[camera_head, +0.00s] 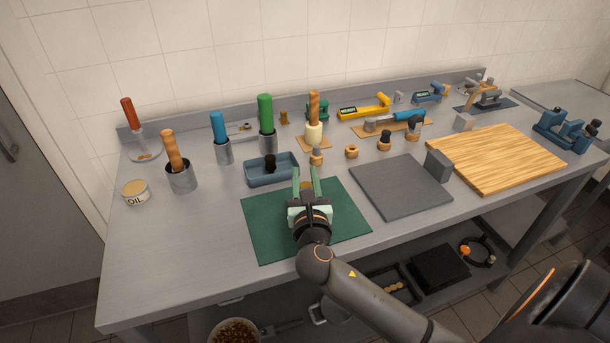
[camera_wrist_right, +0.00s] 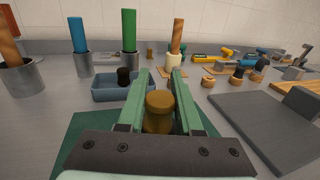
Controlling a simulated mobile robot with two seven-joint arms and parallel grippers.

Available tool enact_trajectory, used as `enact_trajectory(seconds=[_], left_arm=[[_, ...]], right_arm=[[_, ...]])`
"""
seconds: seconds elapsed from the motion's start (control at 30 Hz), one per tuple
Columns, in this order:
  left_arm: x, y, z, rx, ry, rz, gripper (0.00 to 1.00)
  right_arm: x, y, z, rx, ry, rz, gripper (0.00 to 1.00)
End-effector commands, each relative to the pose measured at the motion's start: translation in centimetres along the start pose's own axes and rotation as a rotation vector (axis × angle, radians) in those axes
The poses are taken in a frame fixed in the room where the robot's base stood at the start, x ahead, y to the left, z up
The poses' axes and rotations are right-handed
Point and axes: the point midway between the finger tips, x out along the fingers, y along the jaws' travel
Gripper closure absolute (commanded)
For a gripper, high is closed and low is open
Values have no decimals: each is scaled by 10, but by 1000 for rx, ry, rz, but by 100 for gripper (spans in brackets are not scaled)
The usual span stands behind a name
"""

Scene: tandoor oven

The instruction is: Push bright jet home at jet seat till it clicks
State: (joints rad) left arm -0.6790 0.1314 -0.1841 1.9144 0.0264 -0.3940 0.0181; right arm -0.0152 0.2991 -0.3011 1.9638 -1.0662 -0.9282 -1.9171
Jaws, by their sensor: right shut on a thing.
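My right gripper (camera_head: 305,176) is over the green mat (camera_head: 262,222), with its two green fingers pointing toward the back wall. It is shut on a brass-coloured cylindrical piece (camera_wrist_right: 159,112), which looks like the jet. The piece also shows between the fingers in the head view (camera_head: 306,187). The fingers flank it in the right wrist view, and its lower end is hidden by the gripper body. I cannot tell whether it touches anything below. I cannot pick out the jet seat with certainty. My left gripper is not in view.
A blue tray (camera_head: 257,181) with a dark knob stands just beyond the mat. A grey slab (camera_head: 400,188) and a wooden board (camera_head: 495,157) lie to the right. The front left counter is clear.

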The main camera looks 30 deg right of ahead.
Motion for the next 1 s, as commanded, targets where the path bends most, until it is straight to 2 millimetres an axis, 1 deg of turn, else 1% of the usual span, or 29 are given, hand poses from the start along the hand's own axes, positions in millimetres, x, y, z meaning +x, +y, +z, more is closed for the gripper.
enact_trajectory(seconds=[0.33,0.37,0.6,0.67,0.9,1.0], left_arm=[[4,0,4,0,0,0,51],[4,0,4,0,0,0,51],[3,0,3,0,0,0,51],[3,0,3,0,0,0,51],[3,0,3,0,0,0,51],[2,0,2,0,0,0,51]], right_arm=[[0,0,-10,0,1,0,100],[0,0,-10,0,1,0,65],[0,0,-9,0,1,0,38],[0,0,-9,0,1,0,31],[0,0,-9,0,1,0,31],[-4,0,-9,0,2,1,31]])
